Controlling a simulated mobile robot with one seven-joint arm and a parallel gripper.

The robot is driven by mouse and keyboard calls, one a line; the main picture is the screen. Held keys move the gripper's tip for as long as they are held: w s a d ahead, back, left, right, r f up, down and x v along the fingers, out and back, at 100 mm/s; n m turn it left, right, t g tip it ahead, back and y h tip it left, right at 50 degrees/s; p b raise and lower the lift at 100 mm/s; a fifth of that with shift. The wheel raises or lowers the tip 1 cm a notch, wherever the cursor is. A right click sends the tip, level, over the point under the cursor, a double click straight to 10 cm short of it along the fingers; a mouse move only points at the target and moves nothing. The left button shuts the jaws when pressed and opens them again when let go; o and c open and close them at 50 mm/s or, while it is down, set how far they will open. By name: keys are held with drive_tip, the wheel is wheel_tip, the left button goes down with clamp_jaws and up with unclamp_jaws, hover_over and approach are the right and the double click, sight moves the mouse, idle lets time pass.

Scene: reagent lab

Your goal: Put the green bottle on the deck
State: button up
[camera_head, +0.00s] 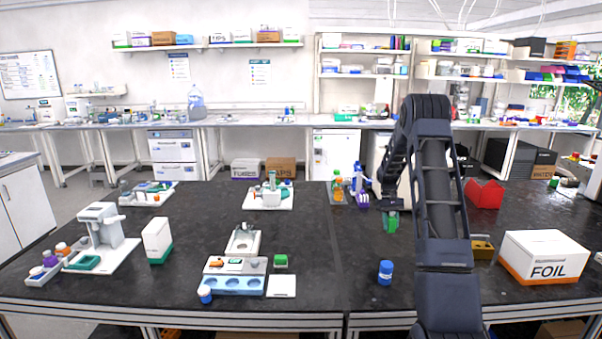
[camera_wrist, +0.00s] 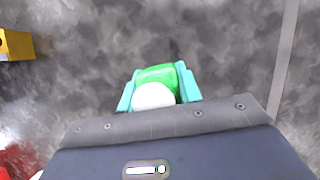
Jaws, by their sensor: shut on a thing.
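The green bottle (camera_wrist: 158,76) with a white cap is between the teal fingers of my gripper (camera_wrist: 160,88) in the wrist view. The gripper is shut on it. In the head view the green bottle (camera_head: 391,222) hangs below my gripper (camera_head: 390,206), over the right part of the dark bench, and looks upright. What seems to be the deck, a low blue and white block (camera_head: 236,284) with round wells, stands at the front middle of the bench, left of the gripper and apart from it. A small blue bottle (camera_head: 205,293) is at its left end.
A FOIL box (camera_head: 544,256), a yellow box (camera_head: 482,247) and a red bin (camera_head: 484,193) are at right. Orange and green bottles (camera_head: 338,190) stand behind.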

drive_tip(key=shift+m+y, duration=0.3)
drive_tip(key=shift+m, duration=0.6)
drive_tip(key=s+a, duration=0.1)
drive_tip(key=a, duration=0.2)
drive_tip(key=s+a+f, duration=0.1)
drive_tip(key=a, duration=0.3)
drive_tip(key=s+a+f, duration=0.1)
drive_tip(key=a, duration=0.2)
drive_tip(key=shift+s+a, duration=0.15)
drive_tip(key=shift+a, duration=0.05)
drive_tip(key=s+a+r, duration=0.2)
drive_tip(key=s+a, duration=0.1)
drive_tip(key=a, duration=0.7)
drive_tip(key=s+a+r, duration=0.2)
drive_tip(key=a+r, duration=0.1)
drive_tip(key=a, duration=0.7)
drive_tip(key=s+a+r, duration=0.2)
drive_tip(key=s+a, duration=0.1)
drive_tip(key=a, duration=0.7)
drive_tip(key=s+a+r, duration=0.4)
drive_tip(key=s+a, duration=0.6)
drive_tip(key=a, duration=0.1)
drive_tip(key=s+a+r, duration=0.3)
drive_tip(key=s+a, duration=0.7)
drive_tip(key=a, duration=0.2)
drive_tip(key=f, duration=1.9)
drive_tip(key=shift+d+f, duration=0.2)
drive_tip(key=shift+d, duration=0.05)
drive_tip(key=shift+f, duration=0.1)
drive_tip(key=o, duration=1.1)
